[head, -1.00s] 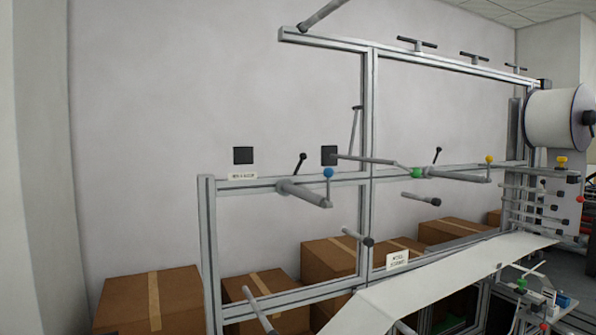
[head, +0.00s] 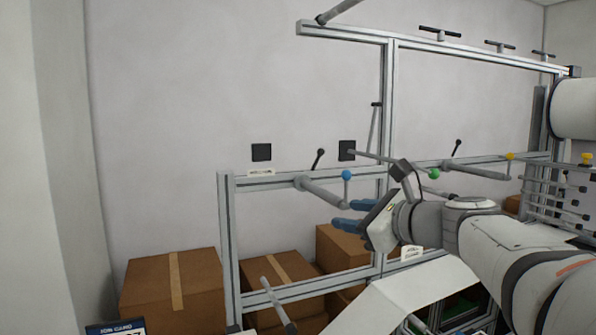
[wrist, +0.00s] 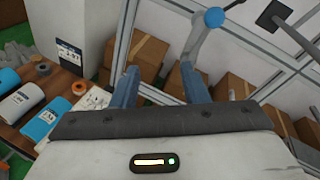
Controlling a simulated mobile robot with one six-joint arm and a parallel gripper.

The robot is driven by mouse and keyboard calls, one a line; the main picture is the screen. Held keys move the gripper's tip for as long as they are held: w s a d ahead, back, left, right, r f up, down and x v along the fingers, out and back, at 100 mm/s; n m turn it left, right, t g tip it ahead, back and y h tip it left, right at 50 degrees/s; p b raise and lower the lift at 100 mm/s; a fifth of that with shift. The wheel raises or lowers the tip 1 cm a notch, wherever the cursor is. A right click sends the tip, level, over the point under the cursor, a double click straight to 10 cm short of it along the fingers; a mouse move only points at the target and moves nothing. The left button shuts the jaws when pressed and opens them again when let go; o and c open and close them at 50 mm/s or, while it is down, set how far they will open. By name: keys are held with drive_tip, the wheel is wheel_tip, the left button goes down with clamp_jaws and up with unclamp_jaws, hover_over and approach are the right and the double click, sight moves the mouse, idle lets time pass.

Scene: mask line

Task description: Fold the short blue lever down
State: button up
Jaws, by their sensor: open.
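The short blue lever (head: 347,175) is a blue ball on a short thin stem, standing upright at the free end of a grey roller (head: 322,193) on the frame. In the wrist view its blue knob (wrist: 214,17) is at the top, right of centre, beyond the fingers. My gripper (head: 345,215) has blue fingers, spread apart and empty, just below the lever in the head view. In the wrist view my gripper (wrist: 158,70) is open, with the right finger nearer the lever. The fingers look apart from the knob; the exact depth gap is unclear.
A green-knobbed lever (head: 434,174) and a yellow-knobbed one (head: 510,157) are farther right on the frame. A thin rod (head: 372,156) runs above the blue lever. Cardboard boxes (head: 172,290) stand low behind the frame. A white web (head: 405,298) slopes below.

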sight(343, 173)
drive_tip(key=d+r+m, duration=0.1)
drive_tip(key=r, duration=0.1)
drive_tip(key=w+r+m+t, duration=0.1)
drive_tip(key=r, duration=0.1)
drive_tip(key=d+r+m+t, duration=0.1)
drive_tip(key=r, duration=0.1)
drive_tip(key=shift+w+d, duration=0.3)
drive_tip(key=shift+w, duration=0.1)
drive_tip(key=shift+m, duration=0.3)
drive_tip(key=p+x, duration=0.2)
drive_tip(key=x, duration=0.5)
drive_tip(key=shift+w+a+r, duration=0.1)
drive_tip(key=shift+w+r, duration=0.05)
drive_tip(key=shift+w, duration=0.1)
drive_tip(key=shift+c, duration=0.4)
clamp_jaws()
